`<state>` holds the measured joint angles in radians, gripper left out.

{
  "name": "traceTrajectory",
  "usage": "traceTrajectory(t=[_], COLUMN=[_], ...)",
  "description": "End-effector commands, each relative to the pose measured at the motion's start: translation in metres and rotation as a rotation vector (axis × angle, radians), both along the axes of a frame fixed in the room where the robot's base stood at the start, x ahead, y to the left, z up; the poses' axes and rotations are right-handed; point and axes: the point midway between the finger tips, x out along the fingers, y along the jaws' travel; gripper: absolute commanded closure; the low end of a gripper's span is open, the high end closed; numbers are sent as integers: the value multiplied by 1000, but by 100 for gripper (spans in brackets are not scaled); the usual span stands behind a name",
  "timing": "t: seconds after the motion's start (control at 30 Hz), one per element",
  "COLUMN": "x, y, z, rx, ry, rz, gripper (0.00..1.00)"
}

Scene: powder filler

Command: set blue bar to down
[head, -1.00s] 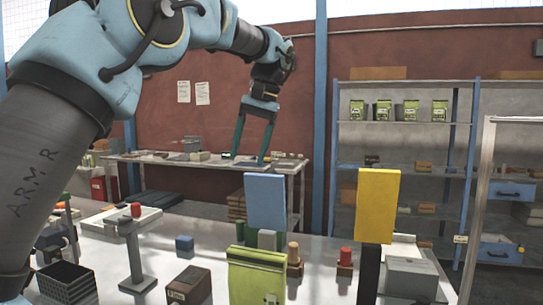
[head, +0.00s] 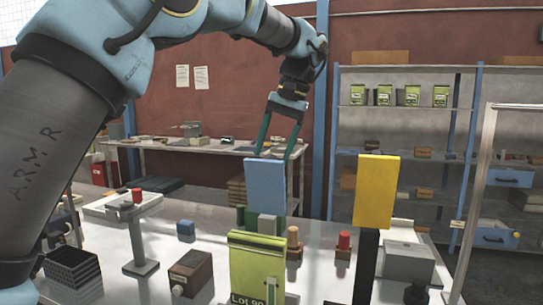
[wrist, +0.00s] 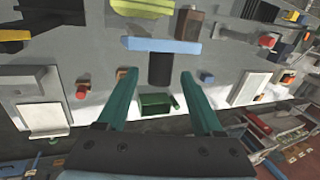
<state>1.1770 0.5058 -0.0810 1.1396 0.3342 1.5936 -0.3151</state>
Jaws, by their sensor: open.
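The blue bar (head: 265,186) is a flat light-blue plate standing upright near the middle of the white table in the head view. In the wrist view the blue bar (wrist: 162,45) shows from above, on a dark post, just beyond the fingertips. My gripper (head: 276,156) is open and empty, pointing down on the far side of the bar; the bar's top hides part of one finger. In the wrist view the gripper (wrist: 159,76) has its two green fingers apart, with the bar's post between their lines of sight. I cannot tell whether a finger touches the bar.
A yellow plate (head: 377,190) on a black post stands to the right. A green bag (head: 257,262) stands in front of the blue bar. A red-topped stand (head: 138,235), a brown box (head: 191,272) and a grey box (head: 408,263) are on the table. Shelves stand behind.

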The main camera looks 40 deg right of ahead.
Motion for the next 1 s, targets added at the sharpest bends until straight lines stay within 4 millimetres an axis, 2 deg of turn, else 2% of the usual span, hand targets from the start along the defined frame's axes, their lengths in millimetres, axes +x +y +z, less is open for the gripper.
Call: traceTrajectory(t=[0.2, 0.47, 1.0], x=[4, 4, 4], y=[3, 3, 3], z=[-14, -16, -16], rx=[0, -2, 0], ry=[0, 0, 0], rz=[0, 1, 0], gripper=[32, 32, 90])
